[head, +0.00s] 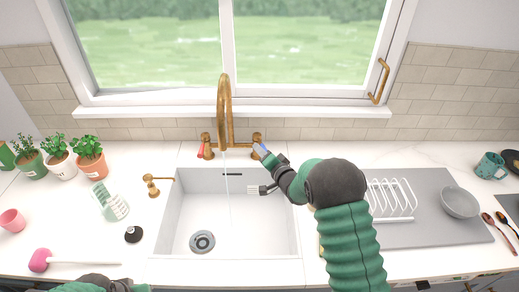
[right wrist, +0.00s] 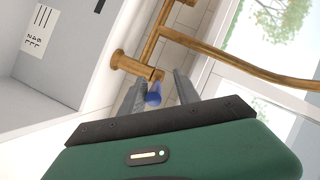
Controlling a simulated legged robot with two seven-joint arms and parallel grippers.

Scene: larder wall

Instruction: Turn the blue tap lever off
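The brass tap (head: 222,100) stands behind the white sink (head: 178,215), its spout over the basin, with a thin stream of water falling from it. The blue lever (head: 261,150) is on the tap's right side; a red lever (head: 201,150) is on its left. My right gripper (head: 268,155) is at the blue lever. In the right wrist view the blue lever (right wrist: 153,98) lies between the two grey fingers of my right gripper (right wrist: 158,93), nearer the left finger. A gap shows on the right, so the gripper looks open. My left gripper's fingers are out of view.
A white dish rack (head: 392,200) and grey bowl (head: 460,203) are right. The window sill (head: 235,112) is behind the tap.

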